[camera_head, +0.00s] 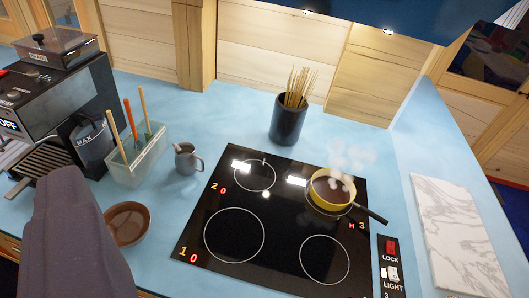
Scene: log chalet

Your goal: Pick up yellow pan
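The yellow pan (328,193) sits on the back right burner of the black glass hob (278,228). It has a yellow side and a dark inside, and pale steam rises above it. Its black handle (369,212) points to the lower right, past the hob's right edge. A dark grey part of mine (68,240) fills the lower left corner, far to the left of the pan. No fingertips can be made out on it, so I cannot tell whether my gripper is open or shut. Nothing touches the pan except the hob under it.
A dark utensil pot (287,120) holding thin sticks stands behind the hob. A small grey jug (187,160), a clear bin (136,162), a brown bowl (127,222) and a coffee machine (62,100) stand left.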

